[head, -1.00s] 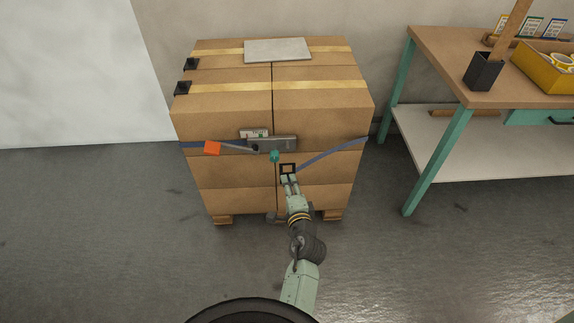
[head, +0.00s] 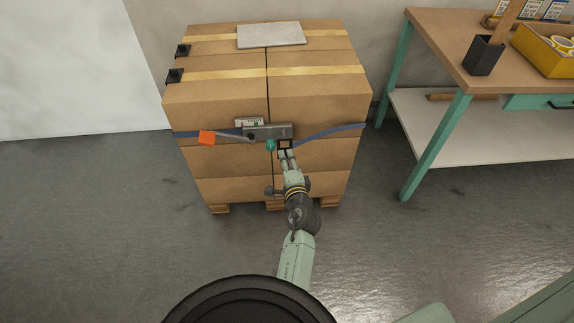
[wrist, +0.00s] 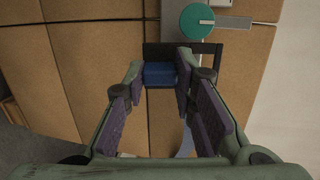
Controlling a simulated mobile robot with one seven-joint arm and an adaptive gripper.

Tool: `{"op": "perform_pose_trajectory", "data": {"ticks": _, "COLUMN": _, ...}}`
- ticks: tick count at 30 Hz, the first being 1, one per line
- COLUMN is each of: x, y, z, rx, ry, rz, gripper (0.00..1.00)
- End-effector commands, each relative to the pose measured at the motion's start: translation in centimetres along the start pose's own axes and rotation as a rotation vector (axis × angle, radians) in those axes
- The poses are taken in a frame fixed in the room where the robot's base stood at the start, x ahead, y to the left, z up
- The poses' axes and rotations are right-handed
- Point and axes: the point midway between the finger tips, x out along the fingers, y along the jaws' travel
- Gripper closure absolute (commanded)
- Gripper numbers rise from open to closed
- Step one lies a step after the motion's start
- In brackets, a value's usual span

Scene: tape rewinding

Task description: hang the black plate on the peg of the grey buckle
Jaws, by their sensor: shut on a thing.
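The black plate (head: 286,144), a small square frame with an opening, is at the end of the blue strap (head: 335,130). It also shows in the wrist view (wrist: 213,60), with blue webbing through it between my fingertips. My gripper (head: 288,154) is shut on the black plate, just in front of the box. The grey buckle (head: 280,132) lies across the box front, just above and left of the plate. A teal round knob (head: 270,145) sits under the buckle, beside the plate; the wrist view shows it too (wrist: 204,20). I cannot clearly make out the peg.
A strapped cardboard box (head: 215,105) stands on a wooden pallet. An orange piece (head: 207,137) sits on a grey lever left of the buckle. A grey slab (head: 270,35) lies on top. A workbench (head: 450,50) stands at the right; open floor lies between.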

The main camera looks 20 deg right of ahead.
Motion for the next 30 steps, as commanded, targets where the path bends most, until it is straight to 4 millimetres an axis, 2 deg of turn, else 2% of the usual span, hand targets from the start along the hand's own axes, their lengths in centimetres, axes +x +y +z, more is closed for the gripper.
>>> {"op": "perform_pose_trajectory", "data": {"ticks": 23, "x": 4.7, "y": -0.6, "z": -0.6, "rx": -0.001, "ry": -0.001, "rz": -0.001, "gripper": 1.0}}
{"op": "perform_pose_trajectory", "data": {"ticks": 30, "x": 5.7, "y": -0.1, "z": -0.7, "rx": 0.0, "ry": -0.001, "rz": -0.001, "gripper": 1.0}}
